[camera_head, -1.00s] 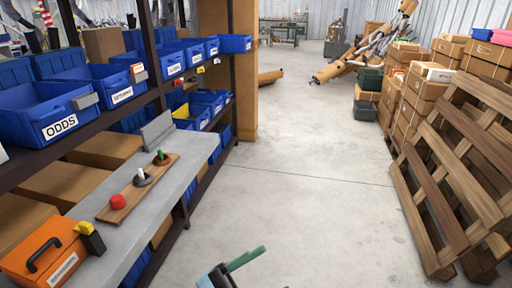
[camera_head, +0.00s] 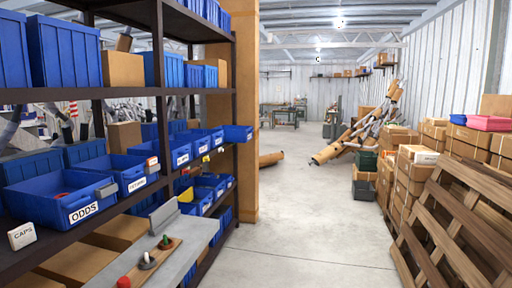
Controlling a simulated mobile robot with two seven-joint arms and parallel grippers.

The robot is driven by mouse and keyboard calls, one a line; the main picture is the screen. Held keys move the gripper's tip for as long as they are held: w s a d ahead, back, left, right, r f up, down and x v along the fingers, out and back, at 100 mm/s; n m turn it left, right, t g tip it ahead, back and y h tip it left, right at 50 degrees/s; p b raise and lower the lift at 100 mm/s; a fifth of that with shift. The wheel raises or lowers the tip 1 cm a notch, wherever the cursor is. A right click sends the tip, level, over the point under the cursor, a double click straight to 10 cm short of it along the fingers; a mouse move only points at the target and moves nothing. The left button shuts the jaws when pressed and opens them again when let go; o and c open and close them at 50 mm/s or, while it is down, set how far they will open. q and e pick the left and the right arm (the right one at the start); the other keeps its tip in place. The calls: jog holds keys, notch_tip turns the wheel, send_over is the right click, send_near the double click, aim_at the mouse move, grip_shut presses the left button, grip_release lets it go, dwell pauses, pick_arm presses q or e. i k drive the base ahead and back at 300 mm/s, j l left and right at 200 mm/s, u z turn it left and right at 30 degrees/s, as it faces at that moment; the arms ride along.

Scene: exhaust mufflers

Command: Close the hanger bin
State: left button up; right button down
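A row of blue bins stands on the middle shelf of the rack at left. The front one is labelled ODDS (camera_head: 50,205); a second labelled bin (camera_head: 128,172) stands behind it, its label too small to read. Smaller blue bins (camera_head: 181,153) follow farther along. The farthest blue bin (camera_head: 238,133) sticks out past the others, beyond the shelf edge toward the aisle. No label reading "hanger" is legible, so I cannot tell which is the hanger bin. Neither of my grippers is in view.
A grey bench (camera_head: 190,242) with a wooden board (camera_head: 150,263) juts out below the bins. Wooden pallets (camera_head: 450,225) and cardboard boxes (camera_head: 415,175) line the right. The concrete floor (camera_head: 305,230) between is clear. Brown pipes (camera_head: 335,150) lie farther back.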

aim_at(233, 133)
jog(key=i+z, duration=0.2)
jog(key=i, duration=0.8)
jog(key=i+z, duration=0.25)
jog(key=i, duration=2.15)
jog(key=i+u, duration=0.3)
jog(key=i, duration=0.35)
jog(key=i+u, duration=0.3)
jog(key=i, duration=0.35)
jog(key=i+j+u, duration=0.15)
jog(key=i, duration=0.45)
jog(key=i+j+u, duration=0.1)
jog(key=i, duration=0.55)
jog(key=i+j+z, duration=0.2)
jog(key=i+j, duration=0.25)
jog(key=i, duration=0.1)
